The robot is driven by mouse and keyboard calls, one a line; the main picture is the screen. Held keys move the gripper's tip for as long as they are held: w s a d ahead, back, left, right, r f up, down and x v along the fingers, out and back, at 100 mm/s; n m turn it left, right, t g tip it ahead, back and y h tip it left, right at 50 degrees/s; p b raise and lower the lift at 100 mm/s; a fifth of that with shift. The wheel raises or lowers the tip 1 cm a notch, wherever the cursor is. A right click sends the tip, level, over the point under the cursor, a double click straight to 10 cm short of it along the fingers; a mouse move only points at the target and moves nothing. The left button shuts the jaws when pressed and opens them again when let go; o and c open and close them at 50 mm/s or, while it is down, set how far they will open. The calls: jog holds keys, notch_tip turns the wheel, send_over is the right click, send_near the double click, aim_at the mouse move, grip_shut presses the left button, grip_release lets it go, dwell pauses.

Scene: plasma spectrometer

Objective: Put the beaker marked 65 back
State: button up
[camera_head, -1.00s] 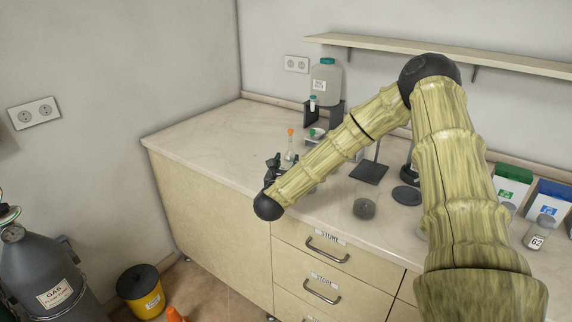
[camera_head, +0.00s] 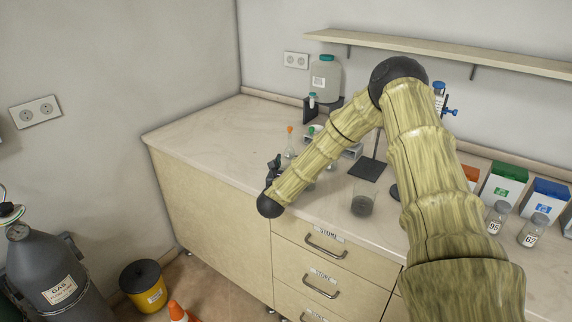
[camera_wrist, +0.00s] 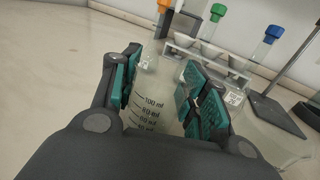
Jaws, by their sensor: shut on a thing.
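My gripper (camera_wrist: 160,92) is shut on a clear graduated beaker (camera_wrist: 147,108), with one teal-padded finger on each side. The beaker's scale reads up to 100 ml, and it looks close to upright in the wrist view. I cannot read a 65 on it; a small label (camera_wrist: 234,98) shows by the right finger but is too blurred to read. In the head view my gripper (camera_head: 273,166) is over the counter's front left part. My forearm hides the beaker there, and I cannot tell whether it touches the counter.
The counter's left part (camera_head: 205,137) is clear.

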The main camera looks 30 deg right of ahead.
jog(key=shift+f, duration=0.15)
jog(key=o, duration=1.1)
jog(key=shift+c, duration=0.2)
jog(key=shift+r, duration=0.2)
jog(key=shift+s+a+f, duration=0.15)
jog(key=shift+f, duration=0.05)
jog(key=b+v, duration=0.2)
jog(key=v, duration=0.3)
jog(key=b+v, duration=0.1)
jog(key=v, duration=0.5)
jog(key=shift+s+a+r+b, duration=0.2)
jog(key=shift+b, duration=0.2)
